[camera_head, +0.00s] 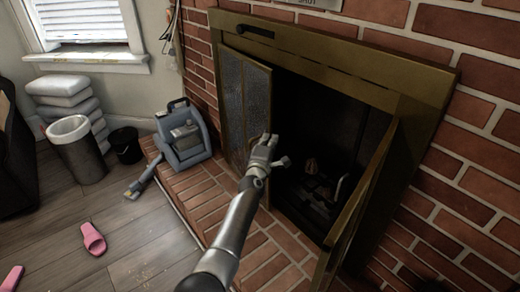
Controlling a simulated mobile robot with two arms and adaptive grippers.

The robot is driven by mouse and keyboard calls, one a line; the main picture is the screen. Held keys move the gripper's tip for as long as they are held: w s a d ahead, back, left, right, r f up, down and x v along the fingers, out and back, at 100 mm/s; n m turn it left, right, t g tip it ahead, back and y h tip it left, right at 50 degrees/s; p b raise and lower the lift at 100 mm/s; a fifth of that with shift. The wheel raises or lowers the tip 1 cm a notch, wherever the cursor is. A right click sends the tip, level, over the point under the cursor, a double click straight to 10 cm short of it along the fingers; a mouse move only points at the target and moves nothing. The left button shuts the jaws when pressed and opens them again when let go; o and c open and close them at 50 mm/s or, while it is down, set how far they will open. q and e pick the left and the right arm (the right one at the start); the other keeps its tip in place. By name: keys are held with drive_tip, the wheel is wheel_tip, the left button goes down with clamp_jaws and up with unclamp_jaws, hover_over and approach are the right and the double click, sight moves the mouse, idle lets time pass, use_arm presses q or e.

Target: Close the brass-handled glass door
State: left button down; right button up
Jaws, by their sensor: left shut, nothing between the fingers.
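The fireplace has a brass-coloured frame (300,48) with two framed doors. The left glass door (231,90) has dark mottled panes and stands at the left side of the opening, partly folded. The right door (362,200) is swung outward, seen nearly edge-on at the right of the opening. I cannot clearly make out a brass handle on either door. My left gripper (270,148) is shut and empty, in front of the opening beside the lower right edge of the left door. Whether it touches that door I cannot tell. My right gripper is not in view.
A raised brick hearth (205,205) runs below the opening. A grey-blue vacuum (183,138) stands on its left end. A bin (75,148), a black bucket (126,145) and pink slippers (92,238) are on the left. Wood floor (135,225) is mostly clear there.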

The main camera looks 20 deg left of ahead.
use_arm(q)
drive_tip(key=shift+n+y, duration=0.6)
drive_tip(key=shift+y, duration=0.3)
drive_tip(key=shift+w+d+b, duration=0.4)
drive_tip(key=shift+w+d, duration=0.95)
drive_tip(key=shift+w, duration=0.15)
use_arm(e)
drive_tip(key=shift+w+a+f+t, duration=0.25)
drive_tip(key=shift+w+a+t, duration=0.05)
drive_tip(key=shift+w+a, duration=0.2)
use_arm(q)
drive_tip(key=shift+d, duration=0.1)
